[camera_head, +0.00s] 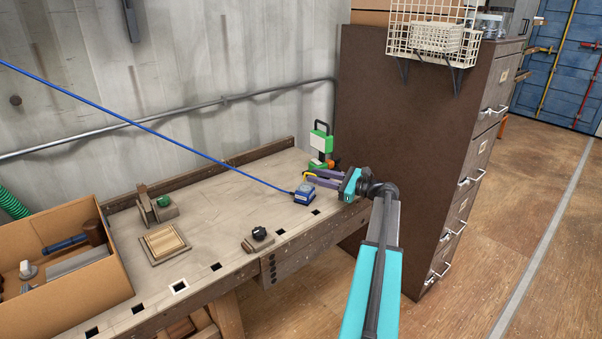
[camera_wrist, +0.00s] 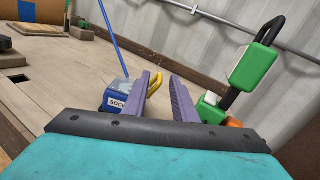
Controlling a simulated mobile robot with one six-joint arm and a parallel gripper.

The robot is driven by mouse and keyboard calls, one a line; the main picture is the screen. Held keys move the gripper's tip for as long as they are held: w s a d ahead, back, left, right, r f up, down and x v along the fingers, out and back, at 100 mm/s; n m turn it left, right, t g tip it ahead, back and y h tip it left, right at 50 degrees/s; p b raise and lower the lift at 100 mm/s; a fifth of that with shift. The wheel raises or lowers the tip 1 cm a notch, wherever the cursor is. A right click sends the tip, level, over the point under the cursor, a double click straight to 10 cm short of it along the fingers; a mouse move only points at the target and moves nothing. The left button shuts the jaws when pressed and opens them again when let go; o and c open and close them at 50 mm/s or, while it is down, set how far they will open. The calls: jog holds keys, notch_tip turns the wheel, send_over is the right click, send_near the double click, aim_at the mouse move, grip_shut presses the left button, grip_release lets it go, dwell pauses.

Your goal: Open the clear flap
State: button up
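A small blue box (camera_head: 304,194) with a pale, glassy-looking top stands on the workbench. In the wrist view the blue box (camera_wrist: 115,97) shows a white label reading "SOCK", partly cut off by my left finger. The clear flap cannot be told apart surely from the box's pale top. A yellow bent handle (camera_wrist: 155,84) rises beside the box, partly behind my left finger. My gripper (camera_head: 312,179) has purple fingers and reaches over the bench from the right. In the wrist view my gripper (camera_wrist: 165,82) is open, with an empty gap between the fingers, right of the box.
A green and black upright device (camera_head: 320,139) with an orange part stands behind the gripper. A blue cable (camera_head: 150,129) slants down to the box. A black knob on a block (camera_head: 259,236), a wooden plate (camera_head: 165,242) and a cardboard box (camera_head: 80,280) lie left. A brown cabinet (camera_head: 400,110) stands right.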

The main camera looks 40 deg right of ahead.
aim_at(307, 173)
jog(key=shift+x, duration=3.5)
